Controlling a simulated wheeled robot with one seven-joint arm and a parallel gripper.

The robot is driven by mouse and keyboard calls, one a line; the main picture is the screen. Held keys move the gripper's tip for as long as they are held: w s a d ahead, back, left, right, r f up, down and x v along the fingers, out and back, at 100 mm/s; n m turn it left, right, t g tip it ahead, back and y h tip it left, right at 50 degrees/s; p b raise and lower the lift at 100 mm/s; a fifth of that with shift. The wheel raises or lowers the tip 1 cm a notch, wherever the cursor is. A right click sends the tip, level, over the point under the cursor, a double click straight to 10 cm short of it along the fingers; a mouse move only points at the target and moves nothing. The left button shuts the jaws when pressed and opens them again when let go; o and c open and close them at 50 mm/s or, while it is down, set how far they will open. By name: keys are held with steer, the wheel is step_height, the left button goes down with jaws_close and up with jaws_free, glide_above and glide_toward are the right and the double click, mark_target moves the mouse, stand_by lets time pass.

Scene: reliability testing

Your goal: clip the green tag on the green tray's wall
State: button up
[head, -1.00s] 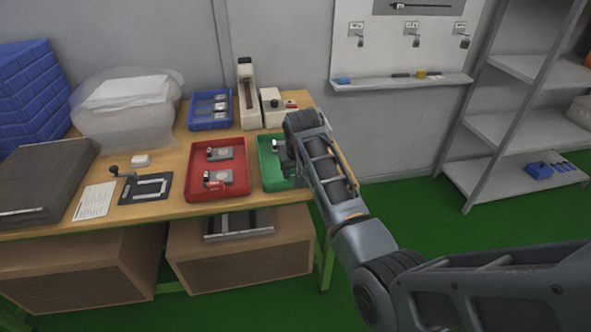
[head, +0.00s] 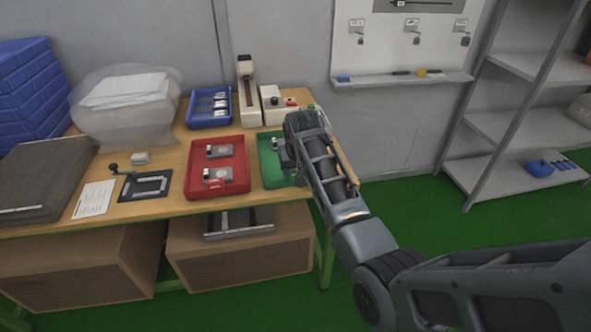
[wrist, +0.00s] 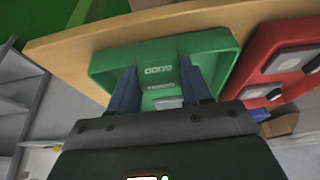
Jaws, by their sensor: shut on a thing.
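The green tray (head: 270,167) sits at the right end of the wooden table, partly hidden by my arm. In the wrist view, the green tray (wrist: 106,64) lies in front of my fingers. My gripper (wrist: 158,70) is shut on the green tag (wrist: 160,81), which shows as a green piece with pale lettering between the two fingers. The tag is at the tray, but I cannot tell whether it touches the wall or sits over it. In the head view, my gripper (head: 286,162) is mostly hidden behind my wrist.
A red tray (head: 240,154) with metal parts stands just left of the green tray. Behind are a blue tray (head: 191,117) and a beige press (head: 248,95). A black fixture (head: 127,188) lies further left. The floor right of the table is clear up to the grey shelf (head: 486,165).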

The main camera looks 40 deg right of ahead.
steer(key=shift+r+p, duration=0.65)
steer(key=shift+p, duration=0.05)
stand_by(0.5)
steer(key=shift+f+b, duration=0.3)
steer(key=shift+f, duration=0.4)
stand_by(1.0)
steer(key=o, duration=1.1)
steer(key=shift+r, duration=0.1)
steer(key=shift+r+p, duration=0.9)
steer(key=shift+r, duration=2.55)
